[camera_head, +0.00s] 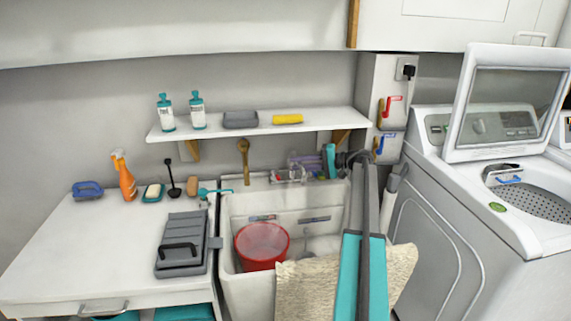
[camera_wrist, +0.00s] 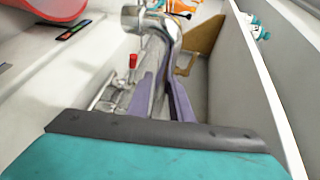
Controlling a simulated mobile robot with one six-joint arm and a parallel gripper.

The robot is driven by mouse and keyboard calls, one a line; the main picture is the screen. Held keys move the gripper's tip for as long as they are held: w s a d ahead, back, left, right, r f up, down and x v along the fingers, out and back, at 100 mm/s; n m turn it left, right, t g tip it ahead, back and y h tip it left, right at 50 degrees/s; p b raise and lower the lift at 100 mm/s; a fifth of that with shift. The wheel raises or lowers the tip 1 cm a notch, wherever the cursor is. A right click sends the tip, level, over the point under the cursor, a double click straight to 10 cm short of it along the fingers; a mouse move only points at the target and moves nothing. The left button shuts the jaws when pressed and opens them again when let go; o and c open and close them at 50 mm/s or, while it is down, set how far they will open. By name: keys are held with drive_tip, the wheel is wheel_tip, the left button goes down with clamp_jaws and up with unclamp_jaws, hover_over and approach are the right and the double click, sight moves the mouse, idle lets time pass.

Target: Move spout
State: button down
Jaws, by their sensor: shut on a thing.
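The spout (camera_wrist: 158,30) is a curved chrome tube in the wrist view, rising between my fingers and bending over toward the left at the top. My gripper (camera_wrist: 162,88) has purple-grey fingers, one on each side of the tube, and is shut on the spout. In the head view my gripper (camera_head: 300,163) is at the back edge of the sink, beside the chrome faucet parts. The spout's small details there are hard to make out. A red tap handle (camera_wrist: 132,62) stands left of my fingers in the wrist view.
A red bucket (camera_head: 262,243) stands in the white sink (camera_head: 232,284). A shelf (camera_head: 225,130) with bottles hangs above. A washer (camera_head: 470,235) with raised lid stands at right.

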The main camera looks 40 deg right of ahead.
drive_tip(key=shift+s+d+f, duration=0.15)
drive_tip(key=shift+s+d, duration=0.1)
drive_tip(key=shift+s, duration=0.05)
drive_tip(key=shift+w+a+y, duration=0.1)
drive_tip(key=shift+a+y, duration=0.1)
drive_tip(key=shift+y, duration=0.1)
drive_tip(key=c, duration=1.6)
unclamp_jaws()
drive_tip(key=shift+a, duration=0.1)
drive_tip(key=shift+w, duration=0.1)
drive_tip(key=v, duration=0.7)
drive_tip(key=b+v, duration=0.1)
drive_tip(key=v, duration=0.6)
drive_tip(key=shift+w+r, duration=0.15)
drive_tip(key=shift+r, duration=0.1)
